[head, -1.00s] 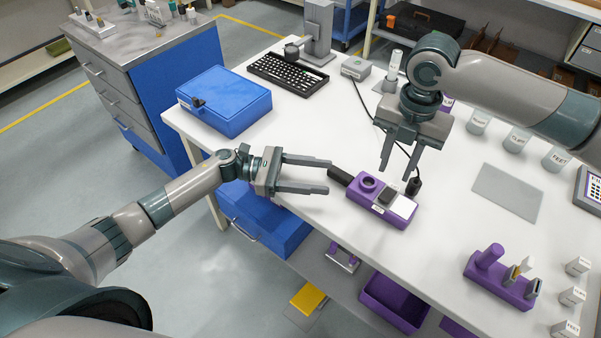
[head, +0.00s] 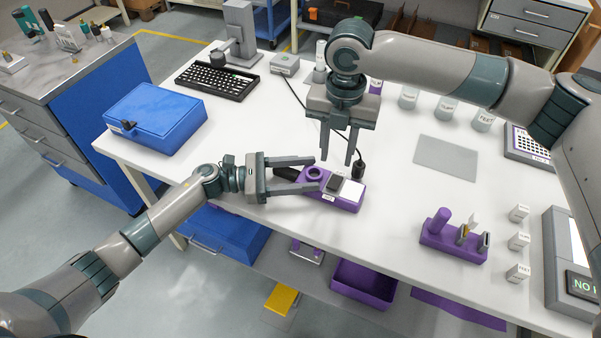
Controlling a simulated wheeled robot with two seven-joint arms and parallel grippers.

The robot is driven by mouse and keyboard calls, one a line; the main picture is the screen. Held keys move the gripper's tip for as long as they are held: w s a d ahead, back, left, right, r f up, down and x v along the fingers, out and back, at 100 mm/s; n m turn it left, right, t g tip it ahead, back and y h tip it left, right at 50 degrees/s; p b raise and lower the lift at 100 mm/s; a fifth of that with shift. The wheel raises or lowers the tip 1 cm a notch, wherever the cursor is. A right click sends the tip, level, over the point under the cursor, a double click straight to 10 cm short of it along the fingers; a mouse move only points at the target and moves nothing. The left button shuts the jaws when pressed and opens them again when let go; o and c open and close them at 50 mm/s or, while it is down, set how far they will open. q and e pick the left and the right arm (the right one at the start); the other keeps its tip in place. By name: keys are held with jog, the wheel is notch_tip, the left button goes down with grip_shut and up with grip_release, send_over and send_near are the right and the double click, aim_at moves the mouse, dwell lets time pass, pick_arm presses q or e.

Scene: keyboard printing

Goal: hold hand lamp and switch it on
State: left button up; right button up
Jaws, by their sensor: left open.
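A black cylindrical piece (head: 286,174), which looks like the hand lamp, lies at the left end of a purple block (head: 346,202) on the white table. The block carries a purple ring, a dark block and a white pad. My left gripper (head: 315,174) is open. Its two fingers lie on either side of the black piece, tips reaching the block's left end; contact cannot be told. My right gripper (head: 337,160) is open and empty, pointing down above and just behind the block. A black cable end (head: 359,169) stands behind the block's right side. Any lamp switch is too small to tell.
A blue case (head: 155,118) sits on the table's left, with a keyboard (head: 217,81) behind it. A grey mat (head: 446,158) and white cups stand to the right. A purple tool holder (head: 452,243) is at front right. The table's front edge (head: 400,268) runs near the block.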

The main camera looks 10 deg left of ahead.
pick_arm(q)
jog(key=c, duration=1.3)
jog(key=shift+c, duration=0.2)
pick_arm(e)
jog(key=c, duration=0.5)
jog(key=shift+w+r, duration=0.15)
grip_shut()
jog(key=shift+w+d+r+m+g+y, duration=0.15)
jog(key=shift+w+r+m+g, duration=0.2)
jog(key=shift+r, duration=0.4)
jog(key=shift+w+d+r+m+g+y, duration=0.1)
jog(key=shift+w+d+r+m+g, duration=0.15)
jog(key=shift+w+r, duration=0.4)
jog(key=shift+w+d+r+m+g+y, duration=0.1)
jog(key=shift+w+r+m+g, duration=0.2)
jog(key=shift+r, duration=0.6)
